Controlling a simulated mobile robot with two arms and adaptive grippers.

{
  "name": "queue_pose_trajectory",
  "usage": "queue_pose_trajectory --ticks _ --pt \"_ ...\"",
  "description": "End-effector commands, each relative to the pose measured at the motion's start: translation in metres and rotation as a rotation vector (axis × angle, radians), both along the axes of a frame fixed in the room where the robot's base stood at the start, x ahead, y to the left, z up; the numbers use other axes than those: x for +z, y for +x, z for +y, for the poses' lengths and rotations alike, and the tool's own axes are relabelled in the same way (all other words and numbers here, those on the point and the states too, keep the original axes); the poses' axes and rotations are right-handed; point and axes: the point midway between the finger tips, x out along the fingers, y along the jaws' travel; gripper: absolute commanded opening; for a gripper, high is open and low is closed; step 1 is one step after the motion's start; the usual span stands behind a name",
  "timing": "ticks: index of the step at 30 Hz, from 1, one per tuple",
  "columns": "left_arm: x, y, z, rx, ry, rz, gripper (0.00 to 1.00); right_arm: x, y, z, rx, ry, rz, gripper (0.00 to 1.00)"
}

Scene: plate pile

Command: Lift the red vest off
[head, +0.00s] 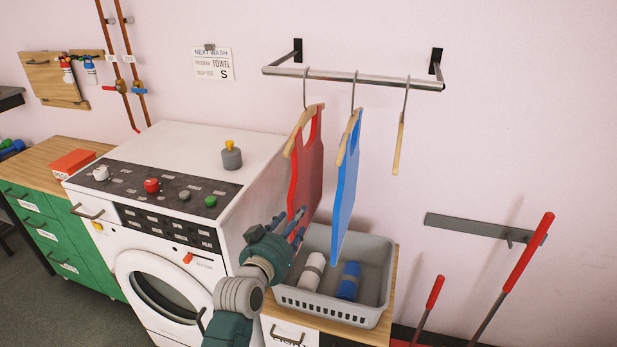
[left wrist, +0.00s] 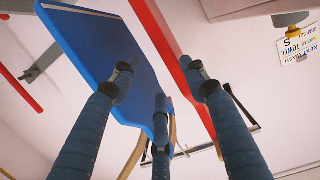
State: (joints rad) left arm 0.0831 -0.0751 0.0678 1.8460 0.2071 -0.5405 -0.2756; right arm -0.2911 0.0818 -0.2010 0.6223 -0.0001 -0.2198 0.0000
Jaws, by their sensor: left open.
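The red vest (head: 309,168) hangs on a wooden hanger (head: 300,128) from the wall rail (head: 350,78). The blue vest (head: 346,190) hangs to its right. My left gripper (head: 297,226) is open at the red vest's lower end, its fingers overlapping the lower edge in the head view. In the left wrist view, the gripper (left wrist: 158,84) spreads its fingers before both vests. One finger overlaps the red vest (left wrist: 172,40), another the blue vest (left wrist: 100,50). I cannot tell whether any finger touches cloth. My right gripper is not in view.
A grey basket (head: 376,262) with a white roll (head: 312,271) and a blue roll (head: 348,281) stands below the vests. The washing machine (head: 265,150) is to the left. An empty hanger (head: 399,145) hangs right of the blue vest. Red-handled tools (head: 528,253) lean at the right.

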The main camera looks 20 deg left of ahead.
Motion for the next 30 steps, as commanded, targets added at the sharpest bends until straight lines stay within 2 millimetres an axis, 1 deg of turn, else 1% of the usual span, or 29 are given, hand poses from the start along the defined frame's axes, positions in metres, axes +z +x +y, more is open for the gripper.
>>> queue_pose_trajectory --ticks 1,3,6,7,10,14,18,21,24,28,30 --pt "0.031 0.001 0.003 0.005 -0.001 -0.048 0.45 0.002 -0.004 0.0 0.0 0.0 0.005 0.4" --pt "0.061 0.004 0.008 0.015 -0.002 -0.101 0.45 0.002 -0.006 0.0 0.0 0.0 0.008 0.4" --pt "0.087 0.005 0.012 0.023 -0.005 -0.149 0.45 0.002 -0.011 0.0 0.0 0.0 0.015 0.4" --pt "0.092 0.007 0.013 0.024 -0.005 -0.157 0.45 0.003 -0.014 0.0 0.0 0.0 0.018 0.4" --pt "0.1 0.018 0.013 0.025 -0.006 -0.17 0.45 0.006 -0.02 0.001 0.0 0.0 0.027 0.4" --pt "0.1 0.04 0.012 0.025 -0.007 -0.169 0.45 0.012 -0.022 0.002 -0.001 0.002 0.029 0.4" --pt "0.098 0.056 0.012 0.026 -0.005 -0.169 0.45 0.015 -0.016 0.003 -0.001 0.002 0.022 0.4" --pt "0.098 0.062 0.011 0.026 -0.006 -0.168 0.45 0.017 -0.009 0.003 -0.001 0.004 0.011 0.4" --pt "0.101 0.071 0.011 0.025 -0.006 -0.168 0.45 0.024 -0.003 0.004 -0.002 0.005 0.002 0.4" --pt "0.104 0.089 0.01 0.026 -0.005 -0.167 0.45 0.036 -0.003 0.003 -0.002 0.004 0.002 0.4" --pt "0.101 0.099 0.01 0.026 -0.004 -0.166 0.45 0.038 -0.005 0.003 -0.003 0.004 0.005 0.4"
